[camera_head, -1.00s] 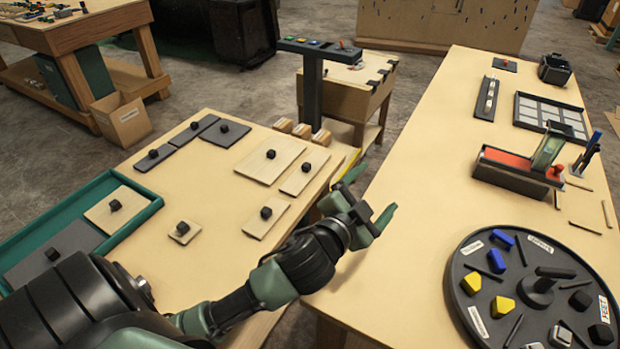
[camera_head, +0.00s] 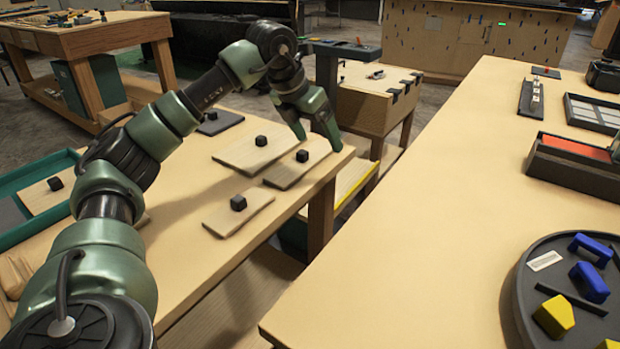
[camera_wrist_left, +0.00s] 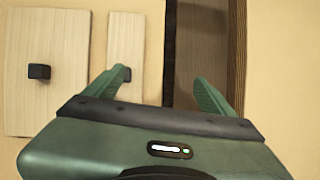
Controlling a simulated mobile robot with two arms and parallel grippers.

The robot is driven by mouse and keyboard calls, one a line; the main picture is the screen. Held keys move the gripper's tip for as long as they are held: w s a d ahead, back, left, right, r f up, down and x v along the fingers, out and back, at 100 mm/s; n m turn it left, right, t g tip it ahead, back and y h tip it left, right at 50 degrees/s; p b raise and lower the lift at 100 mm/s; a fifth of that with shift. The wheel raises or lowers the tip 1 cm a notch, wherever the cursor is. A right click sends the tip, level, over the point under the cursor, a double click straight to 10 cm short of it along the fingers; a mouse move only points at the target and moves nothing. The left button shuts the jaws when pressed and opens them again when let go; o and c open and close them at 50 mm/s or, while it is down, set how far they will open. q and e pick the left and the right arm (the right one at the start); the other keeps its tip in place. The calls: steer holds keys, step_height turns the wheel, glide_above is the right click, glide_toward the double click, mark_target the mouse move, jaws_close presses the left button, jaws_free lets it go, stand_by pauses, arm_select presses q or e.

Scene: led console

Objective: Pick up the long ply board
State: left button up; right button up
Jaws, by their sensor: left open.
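Pale ply boards with black knobs lie on the left table. A wide board (camera_head: 240,154) and a narrow board (camera_head: 285,174) lie side by side near its far right corner; another board (camera_head: 222,219) lies nearer. Which is the long one is not certain. The wide board (camera_wrist_left: 62,45) and narrow board (camera_wrist_left: 123,30) also show in the wrist view, the narrow one's lower end hidden by my gripper. My left gripper (camera_head: 318,138) is open and empty, above the narrow board's knob. In the wrist view, the knob is beside the left finger. My right gripper is out of view.
A green tray (camera_head: 40,165) stands at the table's left. A dark post stand (camera_head: 343,49) and a small wooden cart (camera_head: 370,108) are behind the gripper. A gap separates this table from the right table (camera_head: 410,230), which holds a black round tray (camera_head: 530,290).

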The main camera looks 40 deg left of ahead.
mark_target(302, 152)
arm_select(q)
steer(key=shift+n+g+y, duration=0.3)
steer(key=shift+n+y, duration=0.2)
steer(key=shift+y, duration=0.2)
steer(key=a, duration=0.1)
steer(key=s+a, duration=0.1)
steer(key=a, duration=0.2)
steer(key=shift+s+a+b, duration=0.3)
steer(key=shift+s, duration=0.05)
steer(key=b+x, duration=0.1)
steer(key=x, duration=0.2)
steer(key=shift+a+f, duration=0.1)
steer(key=shift+f, duration=0.2)
steer(key=x, duration=0.3)
steer(key=shift+w+f+b, duration=0.25)
steer(key=shift+f+b, duration=0.1)
steer(key=c, duration=1.6)
steer(key=shift+r, duration=0.1)
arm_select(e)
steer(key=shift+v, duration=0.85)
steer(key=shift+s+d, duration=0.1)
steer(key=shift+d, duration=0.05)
